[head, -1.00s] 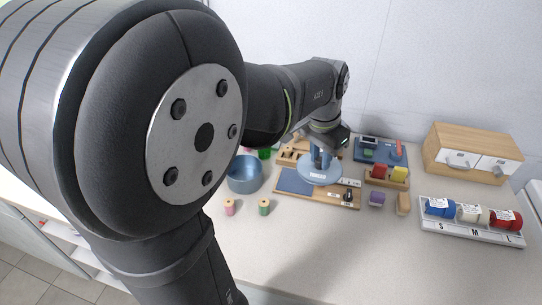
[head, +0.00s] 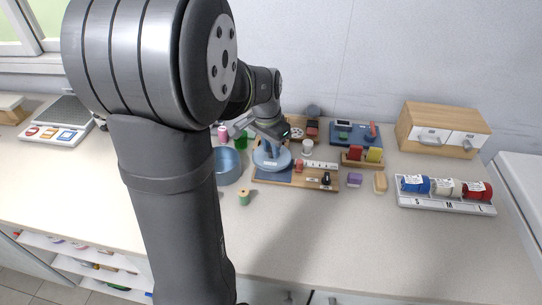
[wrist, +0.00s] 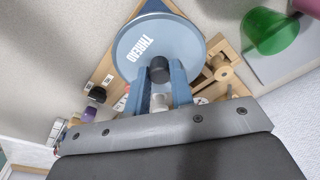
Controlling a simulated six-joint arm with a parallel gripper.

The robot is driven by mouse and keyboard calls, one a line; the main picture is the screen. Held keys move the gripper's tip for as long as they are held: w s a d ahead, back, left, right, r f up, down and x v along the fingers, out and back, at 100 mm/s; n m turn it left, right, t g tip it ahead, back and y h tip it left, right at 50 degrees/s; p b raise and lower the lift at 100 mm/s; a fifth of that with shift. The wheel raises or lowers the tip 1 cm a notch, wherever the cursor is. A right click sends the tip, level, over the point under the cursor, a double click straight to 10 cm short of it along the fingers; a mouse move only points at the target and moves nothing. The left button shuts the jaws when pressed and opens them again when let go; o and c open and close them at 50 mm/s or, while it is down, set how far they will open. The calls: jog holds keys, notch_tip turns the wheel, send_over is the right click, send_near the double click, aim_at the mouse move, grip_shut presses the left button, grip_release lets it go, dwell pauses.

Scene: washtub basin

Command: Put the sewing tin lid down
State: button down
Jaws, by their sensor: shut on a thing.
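The sewing tin lid is a round blue disc (head: 267,163) marked THREAD, with a dark knob. It also fills the upper middle of the wrist view (wrist: 140,45). My gripper (head: 272,149) is shut on the lid's knob; its blue fingers (wrist: 160,80) stand on either side of it in the wrist view. The lid looks level over the left part of a wooden board (head: 313,184), covering part of its blue pad; I cannot tell the gap beneath. A blue round open tin (head: 228,168) stands just left of the board, partly behind my arm.
A green spool (head: 244,197) stands in front of the tin. A green cup (wrist: 270,32) is behind it. The front counter is clear.

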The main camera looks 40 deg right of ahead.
aim_at(271, 156)
jog(key=shift+f, duration=1.85)
jog(key=shift+f, duration=0.1)
jog(key=c, duration=1.3)
grip_release()
jog(key=shift+o, duration=0.2)
notch_tip(271, 156, up, 12)
jog(key=a, duration=0.1)
jog(key=shift+s+a, duration=0.15)
jog(key=shift+a, duration=0.1)
